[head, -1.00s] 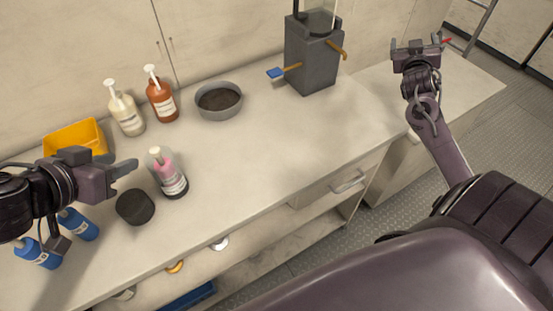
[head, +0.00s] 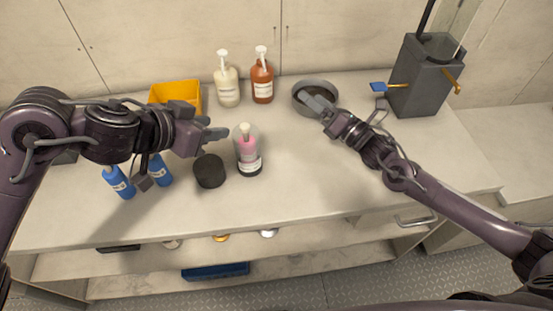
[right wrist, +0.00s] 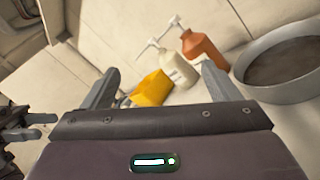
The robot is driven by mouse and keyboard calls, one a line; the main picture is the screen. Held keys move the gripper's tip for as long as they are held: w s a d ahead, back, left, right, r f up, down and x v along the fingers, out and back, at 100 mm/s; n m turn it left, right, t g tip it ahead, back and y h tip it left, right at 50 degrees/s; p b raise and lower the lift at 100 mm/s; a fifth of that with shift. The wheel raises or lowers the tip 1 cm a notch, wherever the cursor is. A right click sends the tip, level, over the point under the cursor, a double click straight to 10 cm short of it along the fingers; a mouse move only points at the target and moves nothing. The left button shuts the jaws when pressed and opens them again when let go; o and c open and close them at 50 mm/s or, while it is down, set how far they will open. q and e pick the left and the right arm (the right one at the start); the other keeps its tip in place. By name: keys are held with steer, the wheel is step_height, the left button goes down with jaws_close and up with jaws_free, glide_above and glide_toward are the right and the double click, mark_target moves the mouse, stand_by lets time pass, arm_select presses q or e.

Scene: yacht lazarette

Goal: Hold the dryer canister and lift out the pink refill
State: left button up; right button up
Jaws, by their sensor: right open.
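The dryer canister (head: 249,168) stands upright on the counter, a clear cylinder with a white label and dark base. The pink refill (head: 247,148) is inside it, with a pale knob on top. A black round lid (head: 209,171) lies just left of it. My left gripper (head: 217,134) points right, close to the canister's upper left side and apparently apart from it; its finger gap is hidden. My right gripper (head: 318,103) is open and empty, above or in front of the grey bowl, right of the canister. Its two spread fingers show in the right wrist view (right wrist: 160,85).
The grey bowl (head: 329,86) of dark material stands behind. A cream pump bottle (head: 227,86), a brown one (head: 262,82) and a yellow bin (head: 190,90) stand along the wall. Blue bottles (head: 119,183) are front left. A grey box with levers (head: 418,90) is at right. The counter's front middle is clear.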

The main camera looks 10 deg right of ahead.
mark_target(260, 157)
steer(key=s+a+f+n+g+y, duration=0.1)
steer(key=s+a+f+n+g, duration=0.1)
steer(key=s+a+f+n, duration=0.1)
steer(key=s+a+f+n+g+y, duration=0.1)
steer(key=s+a+f+n+g, duration=0.1)
steer(key=s+a+f+n, duration=0.1)
steer(key=s+a+f+n+g+y, duration=0.1)
steer(key=s+a+f+n+g, duration=0.1)
steer(key=a+n, duration=0.3)
steer(key=shift+s+a+f+n+g+y, duration=0.3)
steer(key=shift+s+f+n+g+y, duration=0.1)
steer(key=shift+s+f+n, duration=0.3)
steer(key=shift+a, duration=0.3)
steer(key=x, duration=0.7)
steer(key=shift+a, duration=0.1)
